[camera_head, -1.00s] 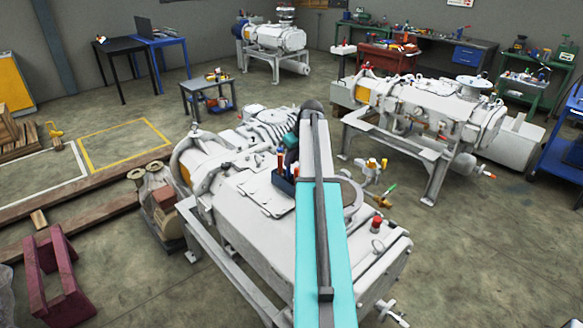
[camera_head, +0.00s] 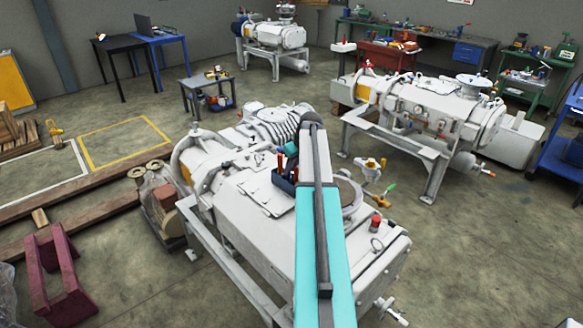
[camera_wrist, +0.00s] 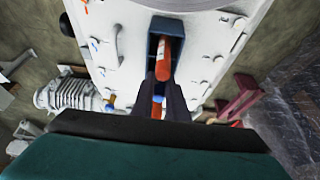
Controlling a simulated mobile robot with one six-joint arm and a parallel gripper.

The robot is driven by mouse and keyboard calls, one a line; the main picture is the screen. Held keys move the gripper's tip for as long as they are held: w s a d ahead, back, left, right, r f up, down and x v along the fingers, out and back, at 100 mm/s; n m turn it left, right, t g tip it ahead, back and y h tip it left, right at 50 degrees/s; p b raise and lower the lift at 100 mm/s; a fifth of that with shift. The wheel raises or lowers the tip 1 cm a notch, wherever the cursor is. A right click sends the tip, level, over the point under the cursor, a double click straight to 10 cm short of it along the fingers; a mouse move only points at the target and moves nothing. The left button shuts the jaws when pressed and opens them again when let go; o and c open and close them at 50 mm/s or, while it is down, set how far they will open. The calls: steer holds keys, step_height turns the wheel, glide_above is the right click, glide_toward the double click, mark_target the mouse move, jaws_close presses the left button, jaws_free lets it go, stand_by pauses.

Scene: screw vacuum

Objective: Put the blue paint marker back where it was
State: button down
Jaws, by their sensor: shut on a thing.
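A dark blue open holder (camera_head: 283,182) stands on top of the white vacuum machine, with orange-red handles (camera_head: 281,160) rising from it. In the wrist view the holder (camera_wrist: 152,46) is just beyond my fingertips, and an orange-red handle (camera_wrist: 164,56) in it lies in line with them. My gripper (camera_wrist: 162,84) is shut, its dark fingers close together over the near side of the holder. Between the fingers a small blue piece shows, which I take for the blue paint marker (camera_wrist: 158,98); most of it is hidden. In the head view my arm largely covers the gripper.
The white machine (camera_head: 245,215) fills the middle, with a raised round flange beside my arm. A red-capped fitting (camera_head: 375,223) and small valves (camera_head: 380,200) stand to the right. A second white machine (camera_head: 425,105) is behind right.

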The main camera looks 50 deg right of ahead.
steer(key=c, duration=1.7)
jaws_free()
steer(key=shift+f, duration=0.1)
steer(key=shift+c, duration=0.2)
steer(key=shift+r, duration=0.2)
steer(key=b+v, duration=0.3)
steer(key=v, duration=0.9)
